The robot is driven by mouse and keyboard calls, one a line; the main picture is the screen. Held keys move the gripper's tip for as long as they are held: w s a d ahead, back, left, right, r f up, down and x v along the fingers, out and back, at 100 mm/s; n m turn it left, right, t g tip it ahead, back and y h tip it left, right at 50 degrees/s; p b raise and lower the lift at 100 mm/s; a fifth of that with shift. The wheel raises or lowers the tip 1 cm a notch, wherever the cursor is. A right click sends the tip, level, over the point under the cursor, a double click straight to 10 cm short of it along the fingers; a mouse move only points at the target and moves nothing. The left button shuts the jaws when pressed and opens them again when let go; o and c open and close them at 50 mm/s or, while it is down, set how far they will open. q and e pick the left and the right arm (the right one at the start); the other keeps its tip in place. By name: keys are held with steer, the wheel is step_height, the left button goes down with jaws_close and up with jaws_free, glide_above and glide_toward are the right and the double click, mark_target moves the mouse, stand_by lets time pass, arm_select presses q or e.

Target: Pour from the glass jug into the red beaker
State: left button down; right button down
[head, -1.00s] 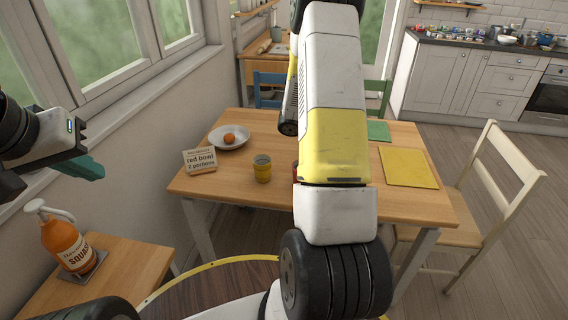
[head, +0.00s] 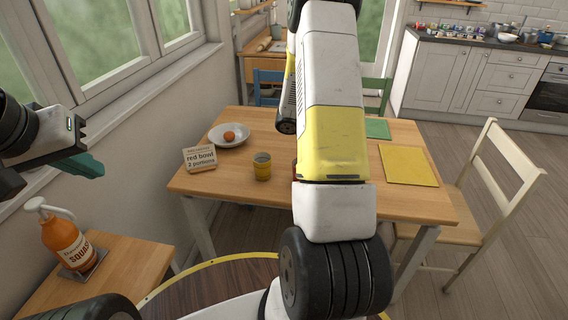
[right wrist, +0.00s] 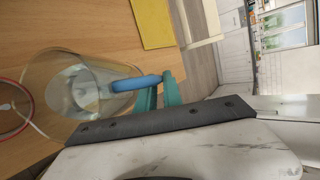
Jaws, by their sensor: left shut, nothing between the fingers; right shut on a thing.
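In the right wrist view my right gripper (right wrist: 160,93) is shut on the blue handle of the glass jug (right wrist: 70,95). The jug is clear and looks tilted in that view; I cannot tell how much liquid it holds. The red rim of the red beaker (right wrist: 27,122) shows at the left edge, close to the jug's mouth and cut off by the frame. In the head view my right arm hides the jug, the right gripper and nearly all of the beaker. My left gripper (head: 92,167) is shut and empty, in the air near the window wall.
A yellow mat (head: 408,165) lies right. A squash bottle (head: 66,240) stands on a side table. A chair (head: 490,190) stands right.

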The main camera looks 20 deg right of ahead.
steer(key=d+f+t+y, duration=0.1)
steer(key=s+m+y, duration=0.1)
steer(key=shift+s+d+f+t+y, duration=0.2)
steer(key=shift+d+f+t+y, duration=0.15)
steer(key=shift+f+t+y, duration=0.05)
steer(key=shift+f, duration=0.2)
steer(key=shift+s+d+f+t+y+b, duration=0.2)
steer(key=shift+s+d+t+y+b, duration=0.2)
steer(key=shift+y+b, duration=0.2)
steer(key=shift+s+d+f+m+t+y+b, duration=0.3)
steer(key=shift+d+f+m+t+y+b, duration=0.1)
steer(key=shift+f+y+b, duration=0.15)
steer(key=f+y+b, duration=0.1)
steer(key=f+t+b, duration=0.1)
steer(key=d+f+m+t+y+b, duration=0.1)
steer(key=b, duration=0.1)
steer(key=shift+s+f+y, duration=0.2)
steer(key=shift+s+y, duration=0.15)
steer(key=shift+s, duration=0.05)
steer(key=shift+d+f+b, duration=0.1)
steer(key=shift+b, duration=0.55)
